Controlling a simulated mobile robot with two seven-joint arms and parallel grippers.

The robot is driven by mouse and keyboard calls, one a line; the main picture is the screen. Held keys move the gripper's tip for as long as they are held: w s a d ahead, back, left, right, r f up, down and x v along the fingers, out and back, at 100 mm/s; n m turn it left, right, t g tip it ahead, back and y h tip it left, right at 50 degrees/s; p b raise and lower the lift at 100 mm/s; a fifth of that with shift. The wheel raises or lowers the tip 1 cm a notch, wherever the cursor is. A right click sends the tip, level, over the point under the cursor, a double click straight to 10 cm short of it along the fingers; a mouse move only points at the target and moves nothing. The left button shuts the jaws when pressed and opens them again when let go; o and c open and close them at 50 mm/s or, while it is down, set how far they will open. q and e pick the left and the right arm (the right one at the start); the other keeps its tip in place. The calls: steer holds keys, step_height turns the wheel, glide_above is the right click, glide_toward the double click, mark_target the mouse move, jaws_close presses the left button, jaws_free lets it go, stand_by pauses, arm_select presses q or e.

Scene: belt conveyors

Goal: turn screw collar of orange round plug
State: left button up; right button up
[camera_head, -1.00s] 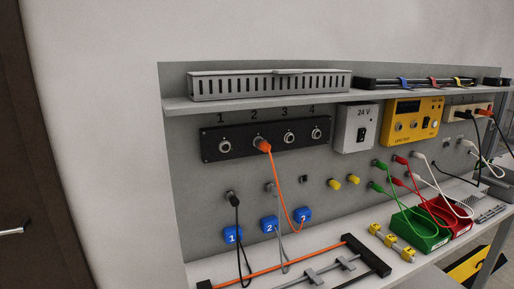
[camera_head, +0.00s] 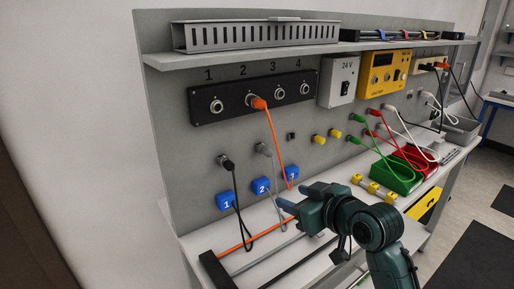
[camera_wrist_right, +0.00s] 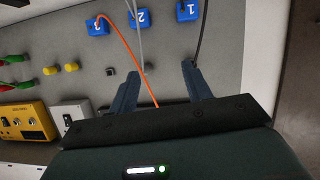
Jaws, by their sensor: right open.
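The orange round plug (camera_head: 258,102) sits in socket 2 of the black panel (camera_head: 212,117), with its orange cable (camera_head: 275,140) hanging down. Whether its collar is tight cannot be seen. My right gripper (camera_head: 296,196) is open and empty, below and to the right of the plug and apart from it, in front of the lower board. In the right wrist view, which is upside down, the open fingers (camera_wrist_right: 160,70) have the orange cable (camera_wrist_right: 125,55) behind them; the plug is hidden there. My left gripper is not in view.
A shelf (camera_head: 260,50) juts out above. A 24 V box (camera_head: 339,80) and a yellow device (camera_head: 388,72) stand right of the panel. Green (camera_head: 399,178) and red bins stand on the bench.

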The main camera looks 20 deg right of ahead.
mark_target(266, 106)
steer(key=w+r+n+t+y, duration=0.2)
steer(key=w+r+t, duration=0.15)
steer(key=r, duration=1.25)
steer(key=p+x, duration=0.3)
steer(key=x, duration=0.9)
steer(key=shift+w, duration=0.2)
steer(key=shift+c, duration=0.3)
steer(key=c, duration=1)
